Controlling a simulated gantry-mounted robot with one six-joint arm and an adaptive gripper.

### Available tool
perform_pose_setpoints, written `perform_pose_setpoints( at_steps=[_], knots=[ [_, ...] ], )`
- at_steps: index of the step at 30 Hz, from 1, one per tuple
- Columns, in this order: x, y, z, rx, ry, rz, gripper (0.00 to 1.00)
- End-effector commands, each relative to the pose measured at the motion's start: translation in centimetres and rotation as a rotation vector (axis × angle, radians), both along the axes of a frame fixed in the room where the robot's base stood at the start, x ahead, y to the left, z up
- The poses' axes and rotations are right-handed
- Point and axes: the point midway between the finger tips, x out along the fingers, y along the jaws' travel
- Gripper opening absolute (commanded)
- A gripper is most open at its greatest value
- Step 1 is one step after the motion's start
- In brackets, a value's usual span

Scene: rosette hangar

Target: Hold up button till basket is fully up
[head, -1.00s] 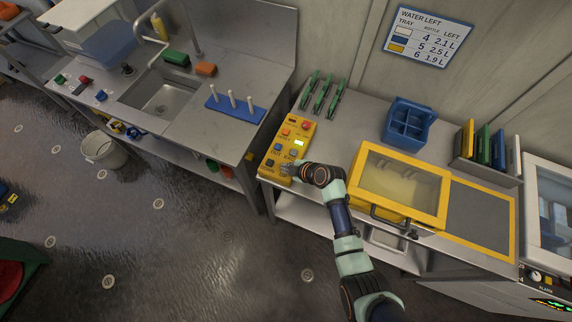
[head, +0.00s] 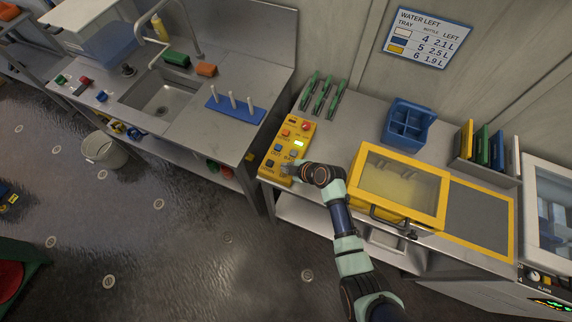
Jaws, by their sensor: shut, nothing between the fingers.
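My gripper (head: 288,170) reaches over the lower right part of the box, fingers shut and empty. Its tip is at or just above the lower buttons; the wrist hides part of the panel, and I cannot tell which button it touches. Right of it stands a yellow-framed box (head: 402,186) with a clear lid, closed, with a pale shape inside that may be the basket. Its height is hard to make out.
A blue divided caddy (head: 408,122) and green-handled tools (head: 322,94) lie behind. Coloured boards stand in a rack (head: 488,172) at right. A sink (head: 160,100) and a blue peg rack (head: 236,108) are on the left bench. A bucket (head: 104,150) stands on the floor.

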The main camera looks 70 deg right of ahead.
Motion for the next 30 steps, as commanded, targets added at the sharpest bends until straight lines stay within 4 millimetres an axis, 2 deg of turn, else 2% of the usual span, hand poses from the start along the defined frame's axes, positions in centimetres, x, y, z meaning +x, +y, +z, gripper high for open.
perform_pose_setpoints(
  at_steps=[4,16,30],
  knots=[
    [0.0,0.0,1.1,-0.001,0.000,0.001,0.00],
    [0.0,0.0,1.4,-0.001,0.000,0.000,0.00],
    [0.0,0.0,6.0,-0.001,0.000,-0.001,0.00]
  ],
)
